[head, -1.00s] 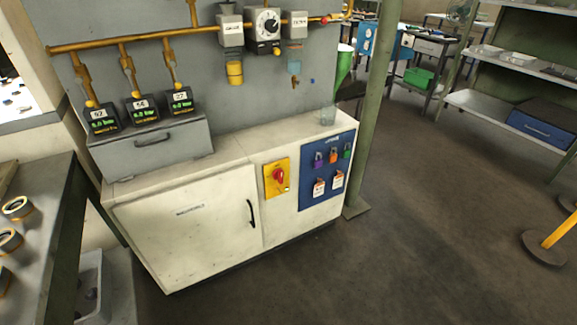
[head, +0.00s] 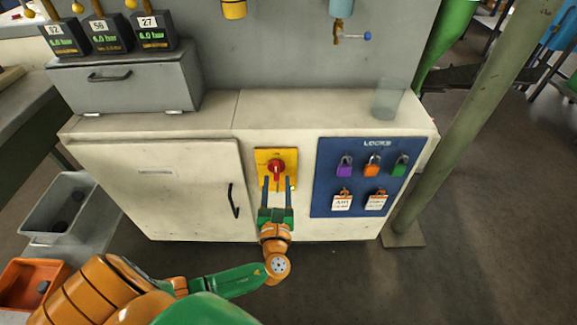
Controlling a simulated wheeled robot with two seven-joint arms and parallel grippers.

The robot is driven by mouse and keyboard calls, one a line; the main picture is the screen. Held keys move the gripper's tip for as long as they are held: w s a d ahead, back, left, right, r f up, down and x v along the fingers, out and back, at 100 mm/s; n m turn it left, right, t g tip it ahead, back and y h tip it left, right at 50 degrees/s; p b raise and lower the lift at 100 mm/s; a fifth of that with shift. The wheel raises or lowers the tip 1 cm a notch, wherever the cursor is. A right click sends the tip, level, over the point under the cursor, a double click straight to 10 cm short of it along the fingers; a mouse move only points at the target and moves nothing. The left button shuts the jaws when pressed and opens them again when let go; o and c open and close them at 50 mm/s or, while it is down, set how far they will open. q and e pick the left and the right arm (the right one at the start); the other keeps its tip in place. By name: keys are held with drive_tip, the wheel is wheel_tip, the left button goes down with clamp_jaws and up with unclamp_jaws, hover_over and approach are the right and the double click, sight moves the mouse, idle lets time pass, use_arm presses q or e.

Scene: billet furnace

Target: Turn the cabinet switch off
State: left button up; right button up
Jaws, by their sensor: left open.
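The cabinet switch is a red rotary knob (head: 276,169) on a yellow plate (head: 262,157) on the front of the white cabinet (head: 160,190). My left gripper (head: 277,183) comes up from below with its two dark fingers apart. The fingertips are at the lower part of the yellow plate, just below the red knob, one to each side. I cannot tell whether they touch the plate. The knob itself shows between and above the fingertips. My right gripper is not in view.
A blue lock board (head: 328,178) with coloured padlocks and tags is right of the switch. A black door handle (head: 233,200) is to its left. A clear cup (head: 387,98) stands on the cabinet top. A green post (head: 470,115) rises at the right. Grey and orange bins are at lower left.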

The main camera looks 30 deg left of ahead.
sight(276, 168)
use_arm(q)
drive_tip(key=x, duration=0.4)
drive_tip(key=shift+w+a+b, duration=0.1)
drive_tip(key=shift+a+b, duration=0.3)
drive_tip(key=shift+w+a, duration=0.1)
drive_tip(key=shift+w, duration=0.15)
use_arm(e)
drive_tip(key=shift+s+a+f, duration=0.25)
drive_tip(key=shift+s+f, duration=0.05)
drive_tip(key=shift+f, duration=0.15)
use_arm(q)
clamp_jaws()
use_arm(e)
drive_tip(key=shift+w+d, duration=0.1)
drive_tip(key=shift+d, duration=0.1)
